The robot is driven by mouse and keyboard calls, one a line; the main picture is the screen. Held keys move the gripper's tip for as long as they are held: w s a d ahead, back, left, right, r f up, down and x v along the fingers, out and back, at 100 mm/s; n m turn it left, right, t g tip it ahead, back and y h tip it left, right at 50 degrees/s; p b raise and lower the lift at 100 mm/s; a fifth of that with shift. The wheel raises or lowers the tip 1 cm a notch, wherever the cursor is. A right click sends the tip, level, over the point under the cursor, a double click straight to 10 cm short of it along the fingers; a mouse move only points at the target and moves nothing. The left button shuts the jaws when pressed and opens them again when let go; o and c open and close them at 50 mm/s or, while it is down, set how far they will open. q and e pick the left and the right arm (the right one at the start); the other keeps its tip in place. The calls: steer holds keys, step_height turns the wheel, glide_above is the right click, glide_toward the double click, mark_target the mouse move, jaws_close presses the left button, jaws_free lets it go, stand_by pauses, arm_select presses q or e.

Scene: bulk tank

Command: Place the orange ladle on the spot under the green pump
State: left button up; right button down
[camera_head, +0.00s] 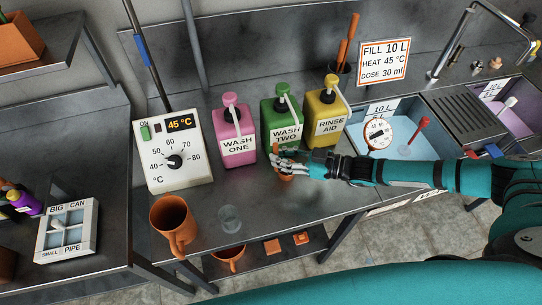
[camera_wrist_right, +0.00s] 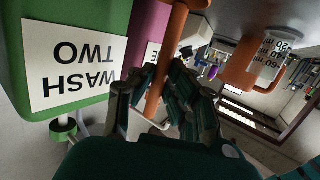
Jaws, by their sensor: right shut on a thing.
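The green pump bottle (camera_head: 266,106), labelled WASH TWO, stands upright between a pink and a yellow one. It fills the left of the right wrist view (camera_wrist_right: 75,20), upside down there. My right gripper (camera_head: 284,158) is in front of the green bottle and shut on the orange ladle (camera_head: 286,178). The ladle's orange handle (camera_wrist_right: 158,90) shows between the fingers in the wrist view. The fingers hide much of the ladle, and I cannot tell whether its bowl touches the counter. The spot under the green pump is hidden by my gripper. My left gripper is not in view.
The pink bottle (camera_head: 234,135) and yellow bottle (camera_head: 327,112) stand close on either side. A temperature box (camera_head: 172,160), an orange jug (camera_head: 172,226) and a clear cup (camera_head: 231,219) are to the left. The sink (camera_head: 358,139) lies right. Counter front is partly clear.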

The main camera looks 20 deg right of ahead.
steer(key=shift+s+d, duration=0.1)
steer(key=shift+d, duration=0.15)
steer(key=c, duration=1.5)
jaws_free()
steer(key=shift+s+d, duration=0.3)
steer(key=shift+d, duration=0.3)
steer(key=shift+c, duration=0.2)
steer(key=shift+o, duration=0.8)
steer(key=shift+w+a, duration=0.1)
steer(key=shift+a, duration=0.1)
arm_select(q)
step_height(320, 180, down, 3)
steer(key=b, duration=0.3)
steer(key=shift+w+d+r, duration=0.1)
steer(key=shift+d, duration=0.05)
arm_select(e)
steer(key=v, duration=1.2)
steer(key=shift+r, duration=0.1)
